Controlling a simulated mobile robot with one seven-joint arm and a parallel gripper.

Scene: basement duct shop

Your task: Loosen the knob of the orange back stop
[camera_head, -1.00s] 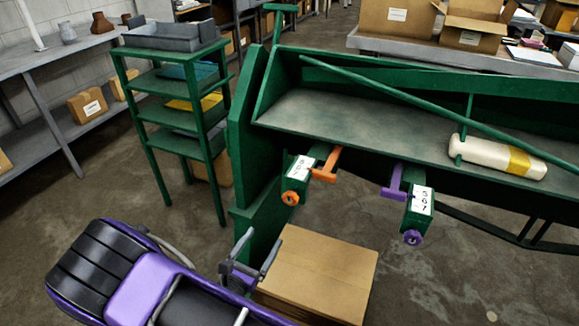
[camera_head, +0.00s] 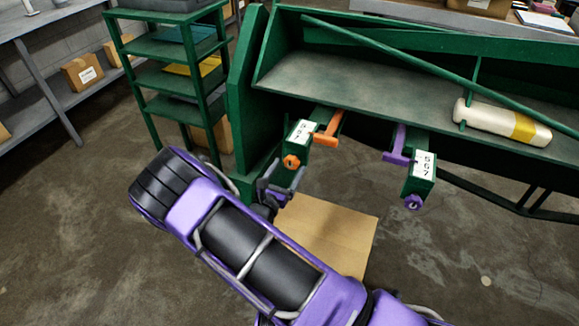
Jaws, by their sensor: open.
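The orange back stop (camera_head: 328,129) sits on a green bar that juts from the front of the green machine (camera_head: 330,97). Its orange knob (camera_head: 291,161) is on the front end of that bar, below a white number label (camera_head: 300,131). My gripper (camera_head: 284,180) is open and empty, just below and slightly left of the orange knob, apart from it in the picture. A purple back stop (camera_head: 398,147) with a purple knob (camera_head: 412,202) is on a second bar to the right.
A green shelf rack (camera_head: 150,75) stands at left. A white roll with a yellow band (camera_head: 502,123) lies on the machine. Floor at right is clear.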

